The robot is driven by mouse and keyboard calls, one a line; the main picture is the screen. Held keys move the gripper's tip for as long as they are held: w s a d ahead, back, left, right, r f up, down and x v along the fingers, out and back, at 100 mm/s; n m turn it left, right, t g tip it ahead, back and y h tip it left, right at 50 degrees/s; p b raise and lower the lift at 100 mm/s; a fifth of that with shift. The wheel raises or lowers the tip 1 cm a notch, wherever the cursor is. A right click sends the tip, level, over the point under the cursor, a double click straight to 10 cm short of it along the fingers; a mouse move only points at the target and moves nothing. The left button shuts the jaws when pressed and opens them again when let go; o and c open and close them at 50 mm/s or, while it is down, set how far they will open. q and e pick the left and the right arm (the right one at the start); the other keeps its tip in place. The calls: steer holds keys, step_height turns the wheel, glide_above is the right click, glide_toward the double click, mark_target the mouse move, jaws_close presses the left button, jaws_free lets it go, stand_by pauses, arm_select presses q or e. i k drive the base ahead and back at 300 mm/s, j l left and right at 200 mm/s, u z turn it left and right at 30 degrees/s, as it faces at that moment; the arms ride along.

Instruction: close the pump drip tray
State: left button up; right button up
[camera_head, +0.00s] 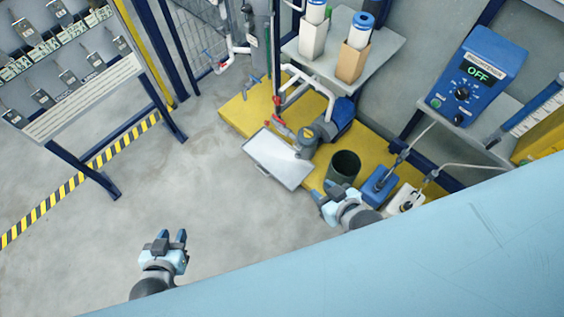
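The pump drip tray (278,160) is a flat light-grey tray with a raised rim. It juts out over the floor from the front of the yellow platform (238,108). The pump (308,138), grey with a blue motor, stands at the tray's back edge. My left gripper (172,238) is over the open floor at lower left, well apart from the tray. Its two fingers are apart with nothing between them. My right gripper (322,194) is just right of and below the tray's near corner, close to a dark bucket. Its fingers look apart, with nothing seen between them.
The dark green bucket (344,166) and blue and white containers (380,184) stand right of the tray. White pipes with red valve handles (282,128) rise behind it. A blue controller reading OFF (478,75) is at right. The floor left of the tray is clear.

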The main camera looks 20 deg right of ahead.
mark_target(276, 156)
steer(key=i+j+z, duration=0.2)
steer(key=z, duration=0.3)
steer(key=i+j+z, duration=0.15)
steer(key=j+z, duration=0.3)
steer(key=i+j+z, duration=0.1)
steer(key=j+z, duration=0.85)
steer(key=i+l, duration=0.05)
steer(key=l, duration=0.05)
